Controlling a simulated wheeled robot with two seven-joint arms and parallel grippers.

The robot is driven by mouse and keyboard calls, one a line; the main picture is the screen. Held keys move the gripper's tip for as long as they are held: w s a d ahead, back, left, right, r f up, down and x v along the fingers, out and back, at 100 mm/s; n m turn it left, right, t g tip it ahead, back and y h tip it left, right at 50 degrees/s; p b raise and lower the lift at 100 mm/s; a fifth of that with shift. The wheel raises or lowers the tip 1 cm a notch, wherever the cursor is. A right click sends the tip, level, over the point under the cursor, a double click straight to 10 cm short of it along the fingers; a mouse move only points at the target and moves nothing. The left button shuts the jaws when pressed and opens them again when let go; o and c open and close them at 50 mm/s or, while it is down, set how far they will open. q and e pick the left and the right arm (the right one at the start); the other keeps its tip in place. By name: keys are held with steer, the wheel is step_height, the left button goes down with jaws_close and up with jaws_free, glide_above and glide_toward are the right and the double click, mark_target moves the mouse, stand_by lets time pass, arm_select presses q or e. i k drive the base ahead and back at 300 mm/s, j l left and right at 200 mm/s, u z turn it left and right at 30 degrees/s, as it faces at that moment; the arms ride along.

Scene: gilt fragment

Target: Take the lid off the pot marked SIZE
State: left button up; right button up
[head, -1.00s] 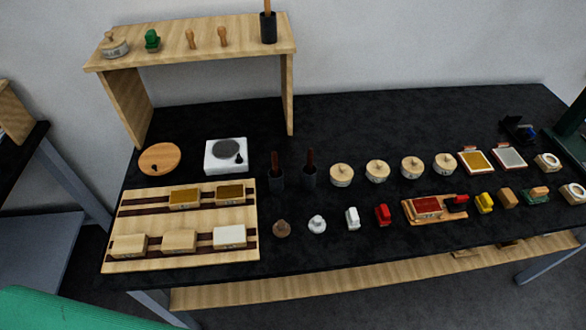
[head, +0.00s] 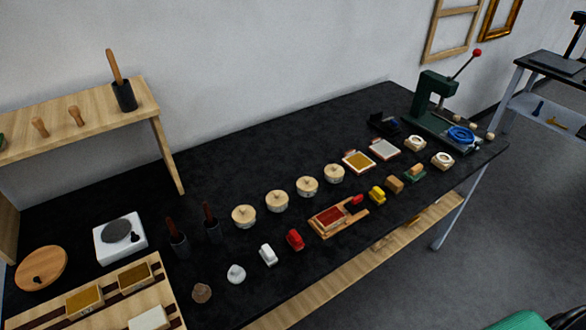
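Several small round pots with pale wooden knobbed lids stand in a slanting row on the black table: a first pot (head: 244,216), a second pot (head: 277,201), a third pot (head: 307,187) and, at the far right end, another pot (head: 334,174). All of them have their lids on. Their markings are too small to read, so I cannot tell which is marked SIZE. Neither of my grippers is in view.
Dark cups with brown handles (head: 178,243) stand left of the pots. A green press (head: 436,100) stands at the far right. The table behind the pots is clear.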

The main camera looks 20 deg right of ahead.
mark_target(306, 184)
steer(key=l+u, duration=0.25)
steer(key=l, duration=0.15)
steer(key=k+l+u, duration=0.25)
steer(key=l, duration=0.15)
steer(key=l+u, duration=0.25)
steer(key=l, duration=0.15)
steer(key=k+l+u, duration=0.25)
steer(key=i+l, duration=0.1)
